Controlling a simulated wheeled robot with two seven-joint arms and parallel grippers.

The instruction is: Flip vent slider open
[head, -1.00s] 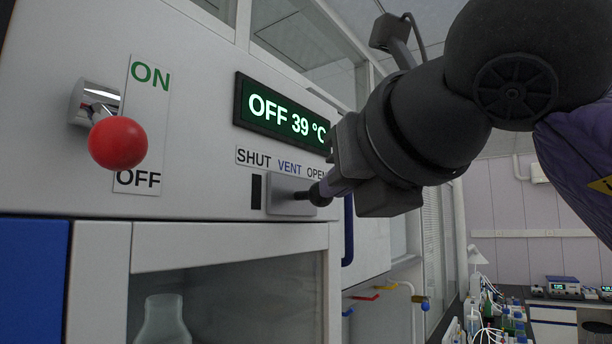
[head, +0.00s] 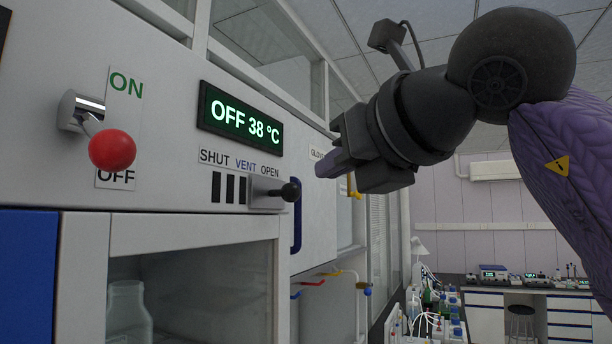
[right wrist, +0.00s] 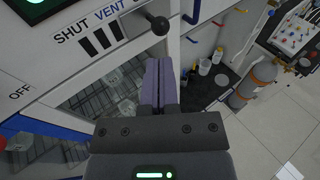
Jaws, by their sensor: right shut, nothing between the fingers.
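The vent slider (head: 266,193) is a grey plate with a black ball knob (head: 291,191). It sits at the right end of its track under the word OPEN, and several dark slots (head: 230,188) show to its left. In the right wrist view the slider (right wrist: 138,22) and its knob (right wrist: 158,25) lie just beyond the fingers. My right gripper (head: 322,169) is shut and empty, to the right of and above the knob, apart from it. Its purple fingers (right wrist: 159,82) are together in the right wrist view. My left gripper is not in view.
A display (head: 240,119) reads OFF 38 °C. A red-ball lever (head: 112,149) stands at the left, its ball near OFF. A blue handle (head: 297,215) is below and right of the slider. A bench with lab gear (head: 530,285) stands far right.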

